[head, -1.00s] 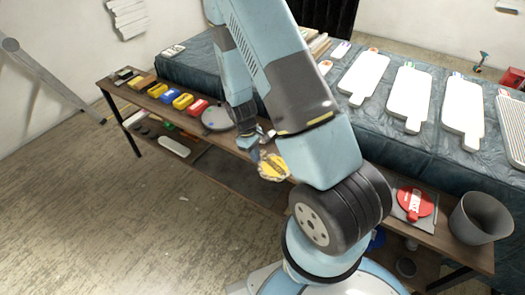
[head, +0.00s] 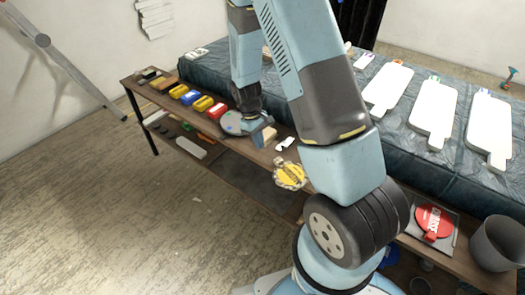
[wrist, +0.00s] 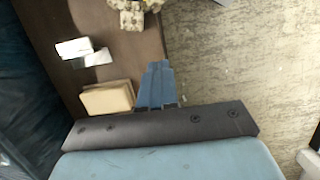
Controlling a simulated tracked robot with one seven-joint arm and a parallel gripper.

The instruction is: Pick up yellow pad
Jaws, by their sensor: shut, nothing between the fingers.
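In the wrist view my gripper's blue fingers (wrist: 160,68) are together and empty, pointing toward the pad's side.
A tan block (wrist: 108,98) and white pieces (wrist: 78,50) lie beside my fingers. A grey disc (head: 232,123) and several coloured blocks (head: 203,103) stand farther left. A red round pad (head: 433,222) and grey bucket (head: 497,242) are right. A covered table (head: 385,128) stands behind.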

